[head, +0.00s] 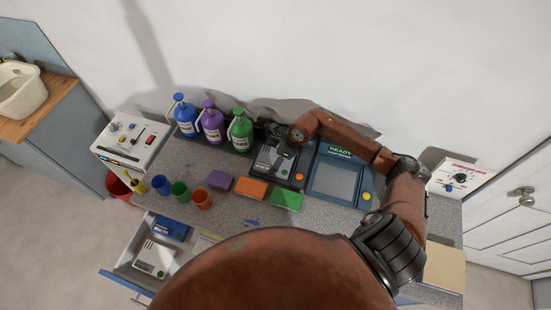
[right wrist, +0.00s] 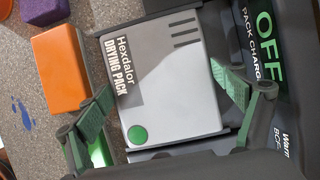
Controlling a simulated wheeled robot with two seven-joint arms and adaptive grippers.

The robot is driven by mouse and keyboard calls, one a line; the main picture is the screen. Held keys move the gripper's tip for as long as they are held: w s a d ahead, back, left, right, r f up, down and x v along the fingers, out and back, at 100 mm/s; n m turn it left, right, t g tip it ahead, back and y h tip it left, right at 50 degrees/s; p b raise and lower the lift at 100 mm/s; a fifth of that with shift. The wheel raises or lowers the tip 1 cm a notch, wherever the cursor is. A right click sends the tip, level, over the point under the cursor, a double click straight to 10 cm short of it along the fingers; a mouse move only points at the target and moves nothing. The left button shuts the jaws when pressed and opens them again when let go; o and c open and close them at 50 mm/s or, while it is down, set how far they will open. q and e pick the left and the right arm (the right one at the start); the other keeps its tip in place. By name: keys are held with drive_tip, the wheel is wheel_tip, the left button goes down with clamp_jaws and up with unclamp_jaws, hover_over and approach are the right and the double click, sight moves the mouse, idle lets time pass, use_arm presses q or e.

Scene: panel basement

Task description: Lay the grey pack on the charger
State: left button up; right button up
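The grey pack (right wrist: 170,80), lettered "Hexdalor DRYING PACK" and with a green round button, lies face up between my right fingers in the right wrist view. My left gripper is out of view.
Right of the charger stands a blue-grey "READY" unit (head: 335,181). Orange (head: 252,188) and green (head: 287,200) blocks lie in front. Several bottles (head: 211,122) stand behind left, coloured cups (head: 181,190) in front left. An open drawer (head: 125,262) holds a blue and a white box.

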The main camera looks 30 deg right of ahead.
drive_tip(key=o, duration=0.3)
drive_tip(key=shift+r, duration=0.1)
drive_tip(key=b+v, duration=0.1)
drive_tip(key=v, duration=1.1)
idle(0.8)
